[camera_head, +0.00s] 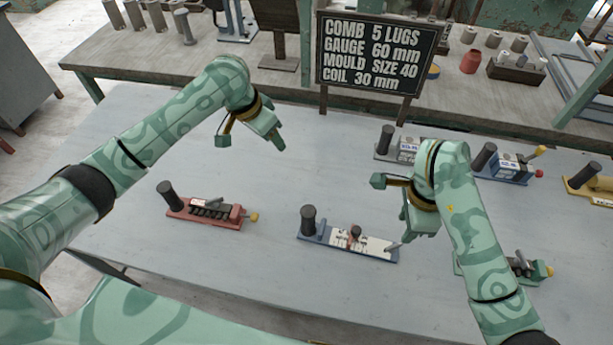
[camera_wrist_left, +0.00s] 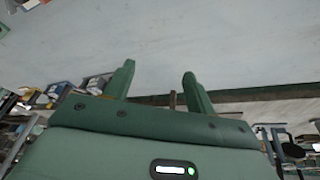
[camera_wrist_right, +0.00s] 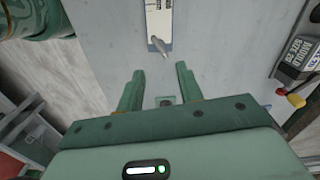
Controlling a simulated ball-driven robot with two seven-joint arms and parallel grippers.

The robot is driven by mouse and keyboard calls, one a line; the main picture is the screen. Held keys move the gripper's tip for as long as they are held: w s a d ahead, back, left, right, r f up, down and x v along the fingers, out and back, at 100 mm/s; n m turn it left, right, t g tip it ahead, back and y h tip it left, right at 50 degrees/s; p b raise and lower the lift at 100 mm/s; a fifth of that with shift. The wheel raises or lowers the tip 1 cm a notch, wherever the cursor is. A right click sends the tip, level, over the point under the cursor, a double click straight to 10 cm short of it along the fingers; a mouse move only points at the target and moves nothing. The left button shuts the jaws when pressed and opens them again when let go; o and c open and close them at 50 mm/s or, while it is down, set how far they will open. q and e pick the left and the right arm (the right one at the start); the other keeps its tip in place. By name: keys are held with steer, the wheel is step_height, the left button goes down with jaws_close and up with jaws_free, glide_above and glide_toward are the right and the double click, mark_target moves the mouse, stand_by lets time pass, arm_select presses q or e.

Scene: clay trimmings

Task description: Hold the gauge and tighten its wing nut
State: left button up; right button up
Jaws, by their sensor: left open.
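The gauge (camera_head: 350,242) looks to be the blue-based tool with a white scale, lying on the near middle of the table. A black upright knob (camera_head: 309,219) stands at its left end. A small dark and red piece on its scale may be the wing nut (camera_head: 355,233). My right gripper (camera_head: 409,228) is beside the gauge's right end, apart from it. The right wrist view shows the gauge's end (camera_wrist_right: 158,22) beyond the open, empty fingers (camera_wrist_right: 158,82). My left gripper (camera_head: 276,139) is open and empty above the table, behind the gauge; its fingers show apart (camera_wrist_left: 157,82).
A red tool (camera_head: 205,212) lies left of the gauge. A green tool (camera_head: 530,268) is partly behind my right arm. Blue tools (camera_head: 505,167) and a yellow one (camera_head: 590,185) stand at the back right. A sign (camera_head: 375,55) reads "GAUGE 60 mm".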

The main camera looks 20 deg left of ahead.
arm_select(q)
steer(key=s+d+r+m+g, duration=0.2)
steer(key=s+d+m, duration=0.35)
steer(key=d, duration=0.35)
steer(key=m+g+y, duration=0.1)
steer(key=m+y, duration=0.1)
steer(key=m, duration=0.5)
glide_above(308, 220)
steer(key=w, duration=0.2)
steer(key=f, duration=1.5)
steer(key=shift+s+a+f, duration=0.15)
steer(key=shift+a+f, duration=0.1)
steer(key=shift+f, duration=0.15)
